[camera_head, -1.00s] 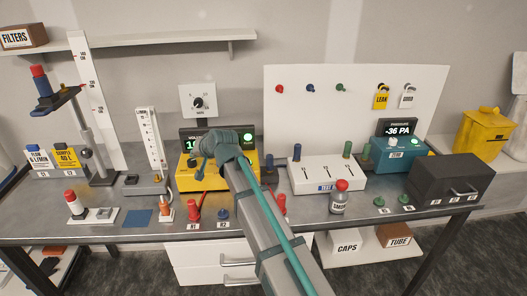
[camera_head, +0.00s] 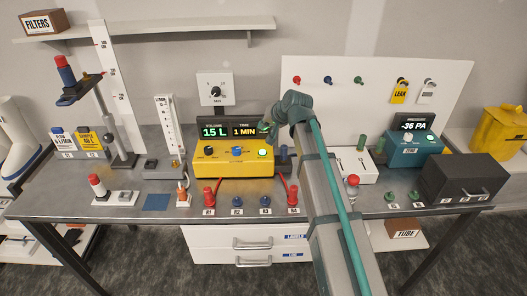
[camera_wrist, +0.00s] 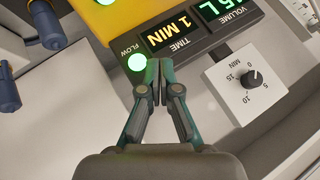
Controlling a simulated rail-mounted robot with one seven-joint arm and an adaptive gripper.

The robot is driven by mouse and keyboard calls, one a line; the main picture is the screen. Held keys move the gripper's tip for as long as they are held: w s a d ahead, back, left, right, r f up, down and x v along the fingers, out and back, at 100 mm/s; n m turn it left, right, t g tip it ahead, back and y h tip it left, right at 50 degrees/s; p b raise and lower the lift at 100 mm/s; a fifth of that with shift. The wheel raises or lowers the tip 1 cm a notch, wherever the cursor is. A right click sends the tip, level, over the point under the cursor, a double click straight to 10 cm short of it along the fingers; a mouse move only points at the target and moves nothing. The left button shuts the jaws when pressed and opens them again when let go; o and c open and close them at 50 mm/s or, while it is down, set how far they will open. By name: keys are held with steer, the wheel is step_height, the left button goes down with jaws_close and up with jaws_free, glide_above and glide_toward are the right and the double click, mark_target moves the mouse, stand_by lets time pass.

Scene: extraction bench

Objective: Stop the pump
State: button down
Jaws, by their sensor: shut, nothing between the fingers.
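The yellow pump box (camera_head: 222,170) stands on the bench, with a black knob (camera_head: 208,151), a blue knob (camera_head: 237,151) and a lit green button (camera_head: 262,153) on it. The black display (camera_head: 214,131) behind it reads 15 L and 1 MIN. In the wrist view, upside down, a green FLOW light (camera_wrist: 137,63) glows beside the TIME readout (camera_wrist: 172,33). My gripper (camera_wrist: 159,84) is shut and empty, its fingertips close to the FLOW light in that view; contact cannot be told. In the head view my gripper hangs over the pump's right end, its fingertips partly hidden.
Red plugs (camera_head: 209,196) and blue plugs (camera_head: 237,202) stand along the front edge. A dial (camera_head: 215,90) is behind the display. A white block (camera_head: 352,166) and a teal gauge box (camera_head: 405,150) stand to the right. A flow tube (camera_head: 166,133) stands to the left.

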mark_target(264, 152)
steer(key=shift+f, duration=0.15)
steer(key=shift+f+b, duration=2.35)
steer(key=shift+f, duration=1.9)
steer(key=shift+f, duration=0.15)
steer(key=shift+f, duration=0.3)
steer(key=shift+f+b, duration=0.4)
steer(key=shift+b, duration=0.05)
steer(key=shift+r, duration=0.1)
steer(key=shift+r+p, duration=0.45)
steer(key=shift+r, duration=0.3)
